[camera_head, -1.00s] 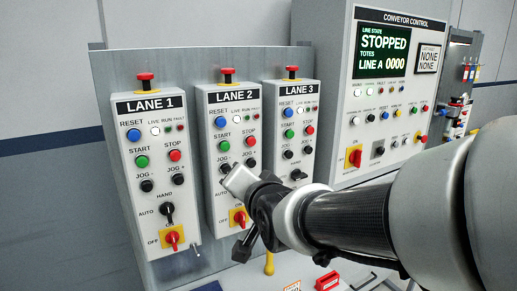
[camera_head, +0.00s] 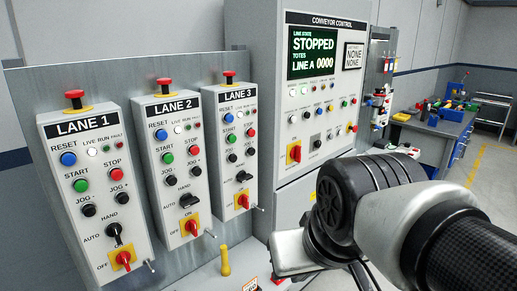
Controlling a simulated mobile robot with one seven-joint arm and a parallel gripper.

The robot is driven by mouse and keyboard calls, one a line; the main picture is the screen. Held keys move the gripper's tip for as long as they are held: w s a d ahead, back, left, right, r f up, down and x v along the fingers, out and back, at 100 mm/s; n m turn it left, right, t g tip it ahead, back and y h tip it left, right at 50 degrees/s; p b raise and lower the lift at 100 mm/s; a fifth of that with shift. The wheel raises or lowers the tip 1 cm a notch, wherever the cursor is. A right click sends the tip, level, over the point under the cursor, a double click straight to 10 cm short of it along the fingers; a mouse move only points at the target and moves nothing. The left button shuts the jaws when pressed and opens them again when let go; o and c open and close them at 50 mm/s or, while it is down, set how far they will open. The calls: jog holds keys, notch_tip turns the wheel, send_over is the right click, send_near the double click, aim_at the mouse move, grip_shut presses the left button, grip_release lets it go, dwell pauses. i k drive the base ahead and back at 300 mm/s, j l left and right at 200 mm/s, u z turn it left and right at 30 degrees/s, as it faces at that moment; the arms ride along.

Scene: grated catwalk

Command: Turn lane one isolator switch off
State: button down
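The Lane 1 box (camera_head: 98,190) stands at the left, with an emergency-stop button on top and several coloured buttons. Its isolator switch (camera_head: 124,259) is a red rotary handle on a yellow plate at the bottom. "OFF" is printed to the left of the plate; the handle looks tilted, and I cannot read its exact setting. A black hand/auto selector (camera_head: 114,232) sits just above it. My gripper (camera_head: 290,262) is at the lower middle, well to the right of the Lane 1 box and apart from it. Its fingers are not clear enough to tell open from shut.
The Lane 2 box (camera_head: 178,165) and Lane 3 box (camera_head: 232,150) stand between my gripper and Lane 1. The conveyor control cabinet (camera_head: 268,60) reads "STOPPED". A yellow-handled tool (camera_head: 225,262) stands below Lane 3.

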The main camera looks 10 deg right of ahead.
aim_at(124, 257)
jog(key=z, duration=10.85)
